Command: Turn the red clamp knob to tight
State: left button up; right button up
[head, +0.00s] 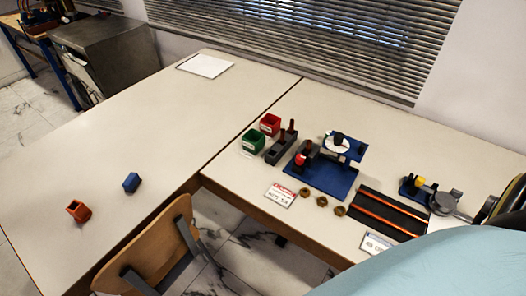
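The red clamp knob (300,160) is a small red shape on the near left part of the blue gauge rig (328,176), on the right-hand table. It is too small in the head view to tell how far it is turned. The rig also carries a white round dial (336,145) with a dark piece on it, at the back. A label card (280,195) with a red band lies just in front of the rig. Neither gripper can be made out in the head view.
A green bin (254,141), a red bin (270,124) and a dark block with pegs (281,148) stand left of the rig. Several brass nuts (322,201) lie in front; a dark tray with copper rods (386,212) is right. A chair (160,250) stands near the table edge.

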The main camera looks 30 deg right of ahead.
aim_at(300, 159)
jog(key=u, duration=1.2)
jog(key=k, duration=1.1)
jog(key=z, duration=1.05)
jog(key=i, duration=0.45)
jog(key=z, duration=0.1)
